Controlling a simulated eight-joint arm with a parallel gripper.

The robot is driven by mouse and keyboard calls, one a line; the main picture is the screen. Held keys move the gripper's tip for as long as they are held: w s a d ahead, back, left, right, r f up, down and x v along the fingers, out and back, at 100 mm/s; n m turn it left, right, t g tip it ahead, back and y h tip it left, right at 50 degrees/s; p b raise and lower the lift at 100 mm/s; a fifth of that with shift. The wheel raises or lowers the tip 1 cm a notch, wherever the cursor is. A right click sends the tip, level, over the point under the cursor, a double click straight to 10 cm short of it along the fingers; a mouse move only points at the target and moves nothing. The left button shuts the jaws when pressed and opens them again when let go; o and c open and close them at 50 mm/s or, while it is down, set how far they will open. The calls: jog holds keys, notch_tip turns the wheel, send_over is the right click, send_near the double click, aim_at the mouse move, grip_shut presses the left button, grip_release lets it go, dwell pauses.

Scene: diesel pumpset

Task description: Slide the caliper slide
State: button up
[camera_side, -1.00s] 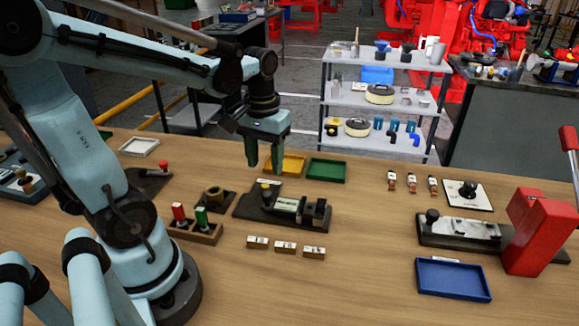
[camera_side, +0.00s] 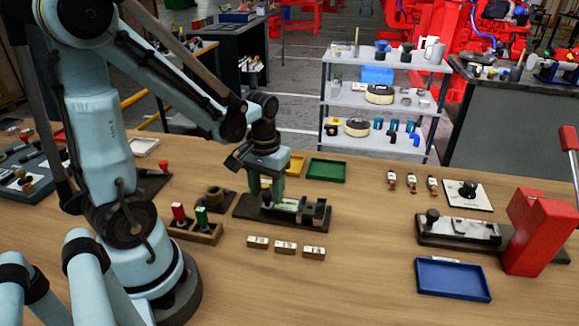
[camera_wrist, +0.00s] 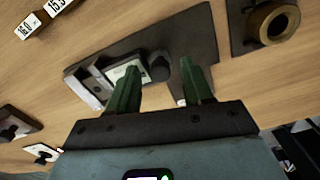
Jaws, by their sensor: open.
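The caliper fixture is a dark base plate (camera_side: 243,210) on the bench, with a pale, marked slide piece (camera_side: 287,204) and dark blocks at its right end. In the wrist view the plate (camera_wrist: 195,35) carries the pale slide piece (camera_wrist: 122,72) and a dark round knob (camera_wrist: 160,68). My gripper (camera_side: 271,197) is low over the left part of the fixture, pointing down. In the wrist view my gripper (camera_wrist: 158,66) is open, its green fingers on either side of the knob. I cannot tell whether they touch it.
A brass ring holder (camera_side: 214,198) and a rack with red and green handles (camera_side: 208,233) stand left of the fixture. Several marked blocks (camera_side: 285,247) lie in front. A green tray (camera_side: 327,169) lies behind. Bench right of the fixture is clear up to another fixture (camera_side: 460,231).

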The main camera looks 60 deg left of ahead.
grip_shut()
jog(key=shift+a, duration=0.1)
jog(key=shift+s+a, duration=1)
jog(key=shift+s, duration=0.1)
grip_release()
jog(key=shift+r, duration=0.1)
notch_tip(320, 180, up, 12)
dwell(0.5)
